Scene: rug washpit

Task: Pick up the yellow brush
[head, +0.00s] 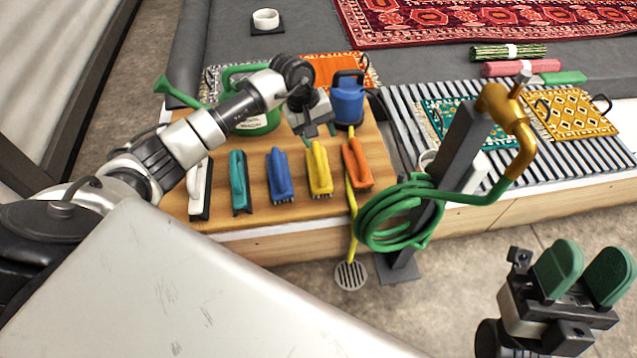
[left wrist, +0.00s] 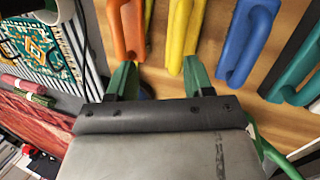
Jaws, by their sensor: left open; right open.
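The yellow brush (head: 319,168) lies on the wooden board, between the blue brush (head: 280,175) and the orange brush (head: 357,164). My left gripper (head: 319,135) is open and empty just beyond the far end of the yellow brush. In the left wrist view the yellow brush (left wrist: 180,35) shows ahead of the green fingers, nearer the right finger of that picture; the gripper appears apart from it. My right gripper (head: 585,272) is open and empty over the floor at the lower right.
A teal brush (head: 239,181) and a white brush (head: 200,188) lie to the left on the board (head: 260,212). A blue pump-like item (head: 347,100) and a green watering can (head: 255,122) stand behind. A tap post with coiled green hose (head: 395,215) stands at the right.

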